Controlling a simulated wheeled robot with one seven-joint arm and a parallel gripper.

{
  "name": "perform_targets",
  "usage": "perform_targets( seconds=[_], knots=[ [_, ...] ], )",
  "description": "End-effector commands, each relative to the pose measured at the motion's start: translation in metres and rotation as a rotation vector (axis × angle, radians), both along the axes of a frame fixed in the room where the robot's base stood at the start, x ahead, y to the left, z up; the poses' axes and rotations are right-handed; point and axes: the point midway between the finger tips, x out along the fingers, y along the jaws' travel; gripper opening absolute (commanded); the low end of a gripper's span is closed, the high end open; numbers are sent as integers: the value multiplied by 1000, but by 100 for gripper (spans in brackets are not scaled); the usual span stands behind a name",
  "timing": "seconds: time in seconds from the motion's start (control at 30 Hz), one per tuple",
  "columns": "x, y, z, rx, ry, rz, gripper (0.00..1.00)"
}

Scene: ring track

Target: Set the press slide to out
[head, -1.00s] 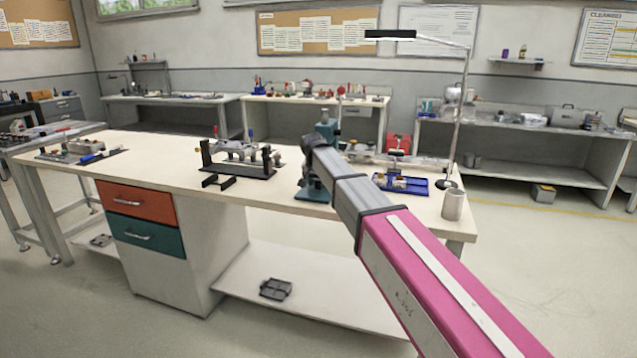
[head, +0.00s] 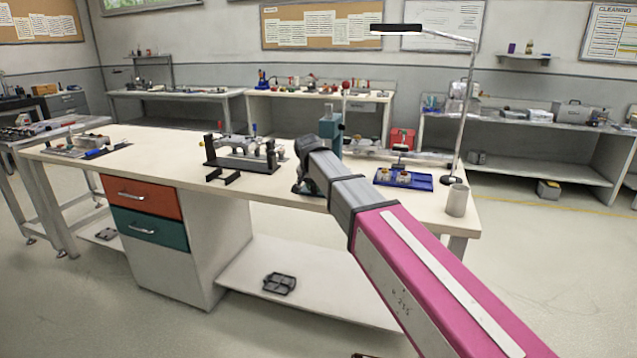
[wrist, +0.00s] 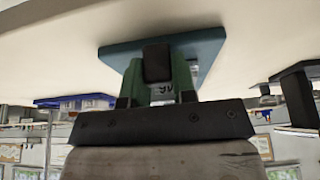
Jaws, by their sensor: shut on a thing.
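The press is a teal-blue stand on the bench; in the head view its column (head: 331,126) rises behind my arm, and its lower part is mostly hidden. In the wrist view its flat teal base (wrist: 118,52) shows, with the bench at the top of the picture. My gripper (wrist: 158,84) has its green fingers on both sides of a dark block (wrist: 158,62) in front of the press, which looks like the press slide. It is shut on it. The head view hides the gripper behind my arm. How far the slide is out cannot be told.
A black fixture (head: 243,158) stands on the bench (head: 300,207) left of the press. A blue tray (head: 422,186) with parts, a lamp (head: 467,110) and a pale cup (head: 457,200) are to the right.

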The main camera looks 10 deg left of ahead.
Motion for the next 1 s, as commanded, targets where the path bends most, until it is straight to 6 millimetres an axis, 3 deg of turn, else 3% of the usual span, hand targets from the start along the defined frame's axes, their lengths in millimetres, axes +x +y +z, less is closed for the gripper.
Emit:
perform_targets(
  seconds=[0.2, 0.23, 0.3, 0.67, 1.0],
  knots=[
    [-5, 0, -1, 1, 11, 0, 0],
    [-5, 0, -1, 1, 12, 0, 32],
    [-5, 0, -1, 0, 12, 0, 51],
    [-5, 0, 3, 1, 8, 0, 51],
    [-25, 2, 50, 1, 6, 0, 51]
  ],
)
